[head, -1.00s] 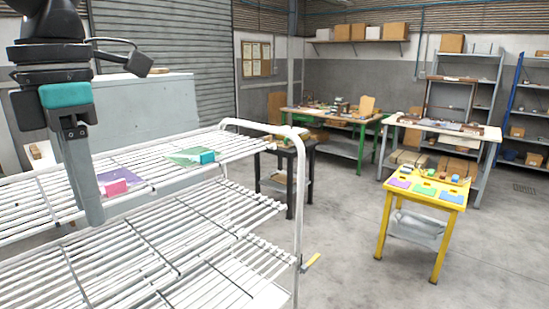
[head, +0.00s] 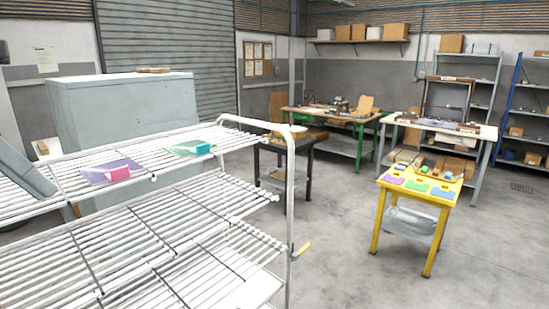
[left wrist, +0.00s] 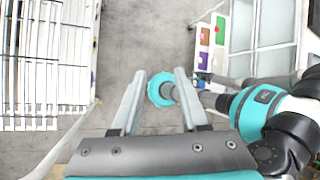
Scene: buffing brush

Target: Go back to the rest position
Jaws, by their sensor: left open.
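My left gripper (left wrist: 158,85) is open and empty in the left wrist view, its two grey fingers pointing up the picture over the grey floor. On the rack's top shelf, a pink block (head: 120,173) lies on a purple sheet (head: 95,177) and a teal block (head: 203,149) lies on a green sheet (head: 184,147). My right gripper cannot be made out.
A yellow table (head: 412,196) with coloured mats stands at the right. A black stand (head: 286,150), a green-legged bench (head: 325,114) and shelves stand behind. A grey cabinet (head: 120,110) stands behind the rack. The floor between the rack and yellow table is clear.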

